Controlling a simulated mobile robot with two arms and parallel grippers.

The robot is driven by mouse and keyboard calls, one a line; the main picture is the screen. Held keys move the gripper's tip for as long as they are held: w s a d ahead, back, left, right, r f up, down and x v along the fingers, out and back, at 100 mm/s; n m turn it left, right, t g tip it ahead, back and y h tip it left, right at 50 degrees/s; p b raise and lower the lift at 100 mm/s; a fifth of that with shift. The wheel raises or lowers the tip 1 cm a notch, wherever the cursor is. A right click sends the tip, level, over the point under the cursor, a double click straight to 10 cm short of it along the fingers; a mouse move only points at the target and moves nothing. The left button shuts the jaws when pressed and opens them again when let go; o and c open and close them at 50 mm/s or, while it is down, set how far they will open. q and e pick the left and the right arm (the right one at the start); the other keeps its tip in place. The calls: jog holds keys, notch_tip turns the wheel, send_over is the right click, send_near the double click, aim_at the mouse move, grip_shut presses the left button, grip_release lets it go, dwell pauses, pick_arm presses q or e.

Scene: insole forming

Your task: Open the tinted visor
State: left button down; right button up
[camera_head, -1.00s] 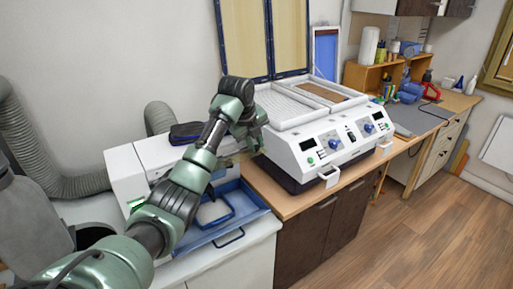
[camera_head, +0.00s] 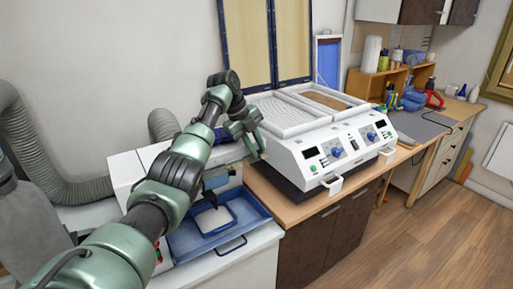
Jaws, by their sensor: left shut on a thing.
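The white machine (camera_head: 125,172) stands on a white cabinet at the left, partly hidden by my left arm. Its tinted visor (camera_head: 228,155) shows as a greyish panel at the machine's front right, beside my left gripper (camera_head: 254,146). My left gripper is shut on the visor's edge; the exact contact is small and partly hidden by the fingers. Below the visor, a blue tray (camera_head: 245,212) with a blue-framed white pad (camera_head: 212,220) sits at the machine's front. My right gripper is not in view.
A white two-bay press (camera_head: 325,150) with knobs and handles stands close to the right of my left gripper on a wooden counter. A grey hose (camera_head: 70,178) lies at the left. The wood floor at right is clear.

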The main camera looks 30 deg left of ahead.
pick_arm(q)
jog(key=c, duration=1.6)
grip_release()
jog(key=shift+w, duration=0.1)
jog(key=shift+a, duration=0.1)
jog(key=b+v, duration=0.3)
jog(key=v, duration=0.4)
jog(key=shift+r, duration=0.35)
